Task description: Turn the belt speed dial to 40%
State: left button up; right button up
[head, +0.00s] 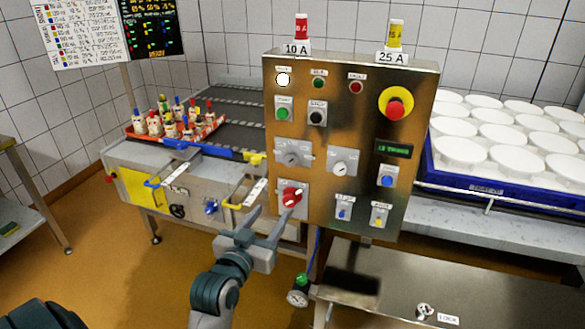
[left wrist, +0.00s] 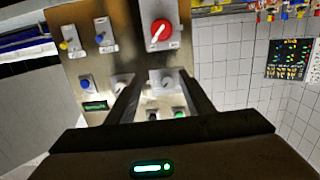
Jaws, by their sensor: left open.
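The steel control panel (head: 352,110) carries two pale dials side by side, a left dial (head: 292,157) and a right dial (head: 343,161). Their labels are too small to read, so I cannot tell which sets belt speed. Below the left dial is a red rotary switch (head: 291,196). My left gripper (head: 270,213) is open and empty, in front of the panel's lower left. In the left wrist view, where the panel is upside down, the left dial (left wrist: 163,80) shows between the fingers (left wrist: 159,78), apparently apart from them. My right gripper is not in view.
The panel also has a red emergency button (head: 396,106), a green display (head: 394,149) and several buttons. A conveyor (head: 240,105) with a red tray (head: 208,134) of bottles stands left. A blue crate (head: 480,188) of white moulds stands right.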

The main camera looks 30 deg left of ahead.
pick_arm(q)
jog(key=shift+t+y, duration=0.4)
jog(key=r, duration=0.1)
jog(key=s+r, duration=0.1)
jog(key=r, duration=0.3)
jog(key=shift+s+a+r, duration=0.1)
jog(key=shift+s+a, duration=0.15)
jog(key=shift+s, duration=0.15)
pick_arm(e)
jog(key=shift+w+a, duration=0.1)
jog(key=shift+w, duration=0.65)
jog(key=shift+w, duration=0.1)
